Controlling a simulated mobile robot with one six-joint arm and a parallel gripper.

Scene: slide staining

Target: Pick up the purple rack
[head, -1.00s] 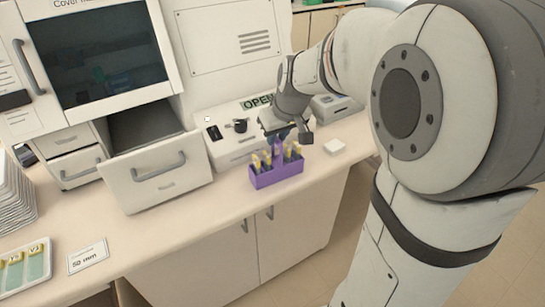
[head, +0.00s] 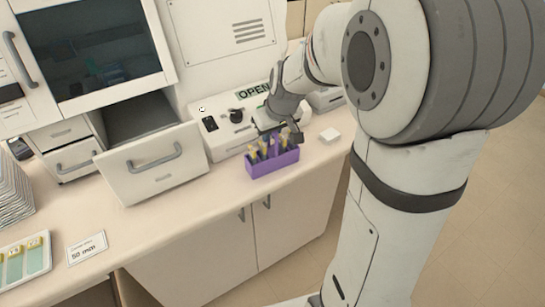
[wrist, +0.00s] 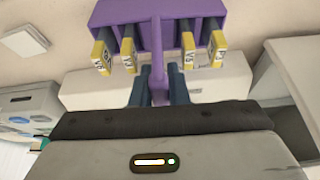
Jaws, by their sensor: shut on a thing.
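The purple rack (head: 274,163) is at the front edge of the counter in the head view, with several yellow-topped slides standing in it. It also shows at the top of the wrist view (wrist: 145,10), with yellow labelled slide ends on both sides of its central purple handle (wrist: 157,50). My gripper (wrist: 158,86) is shut on that handle, with a dark finger on each side. In the head view my gripper (head: 276,130) is over the rack. I cannot tell whether the rack's base touches the counter.
A white machine with an OPEN label (head: 225,125) stands behind the rack. An open drawer (head: 150,165) juts out at left. A small white block (head: 330,135) lies to the right. A slide tray (head: 24,262) and a 50 mm card (head: 87,247) are at front left.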

